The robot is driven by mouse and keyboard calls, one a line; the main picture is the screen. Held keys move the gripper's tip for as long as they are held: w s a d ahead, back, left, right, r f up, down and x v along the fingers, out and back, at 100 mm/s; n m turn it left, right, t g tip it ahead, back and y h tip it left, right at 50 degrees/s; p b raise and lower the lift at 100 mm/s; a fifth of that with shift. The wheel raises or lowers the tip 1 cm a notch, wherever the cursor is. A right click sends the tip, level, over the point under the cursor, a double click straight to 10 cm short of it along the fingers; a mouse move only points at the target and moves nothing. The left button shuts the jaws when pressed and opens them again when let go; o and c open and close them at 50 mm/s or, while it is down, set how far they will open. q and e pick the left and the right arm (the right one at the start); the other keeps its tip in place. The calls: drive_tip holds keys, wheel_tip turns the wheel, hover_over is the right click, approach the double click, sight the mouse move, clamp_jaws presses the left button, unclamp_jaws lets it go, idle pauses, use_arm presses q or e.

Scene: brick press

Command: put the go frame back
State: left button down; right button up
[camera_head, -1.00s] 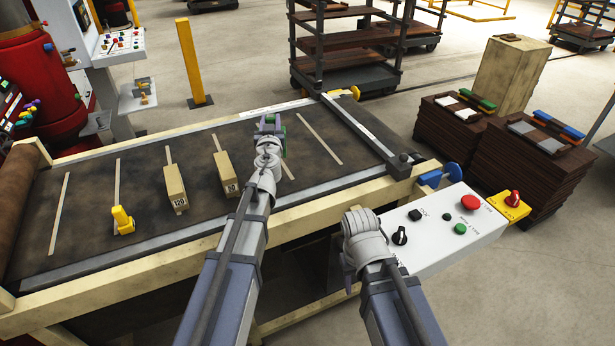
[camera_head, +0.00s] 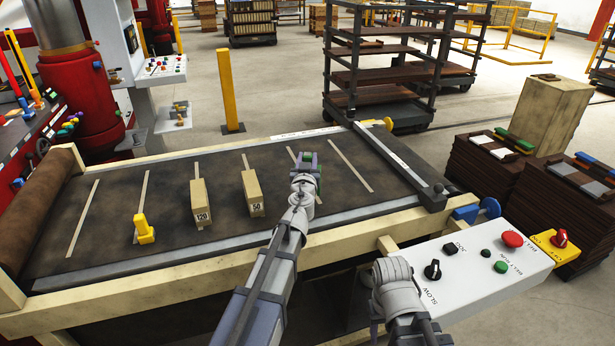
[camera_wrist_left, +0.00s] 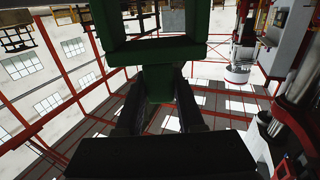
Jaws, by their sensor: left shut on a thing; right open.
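The go frame is a green square frame on a short stem. In the left wrist view the go frame (camera_wrist_left: 155,52) fills the top middle, its stem between the two dark fingers of my left gripper (camera_wrist_left: 160,105). In the head view my left gripper (camera_head: 306,166) is shut on it above the belt, right of the block marked 50 (camera_head: 252,192). Only a little green of the frame shows there, the rest hidden by the gripper. My right gripper (camera_head: 391,272) is open and empty, left of the white control panel (camera_head: 465,262); its fingers are mostly hidden.
A block marked 120 (camera_head: 201,204) and a yellow piece (camera_head: 144,232) stand on the dark belt (camera_head: 110,222). A grey bar (camera_head: 392,160) crosses the belt's right end. Brown stacks (camera_head: 480,170) stand beyond the panel, and a yellow post (camera_head: 229,90) behind the belt.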

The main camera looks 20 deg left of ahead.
use_arm(q)
drive_tip(key=shift+f+b, duration=1.8)
drive_tip(key=shift+b, duration=0.05)
drive_tip(key=shift+f, duration=0.2)
drive_tip(key=c, duration=0.5)
unclamp_jaws()
drive_tip(key=shift+r, duration=0.1)
drive_tip(key=shift+r, duration=0.15)
drive_tip(key=v, duration=1.2)
drive_tip(key=shift+s, duration=0.1)
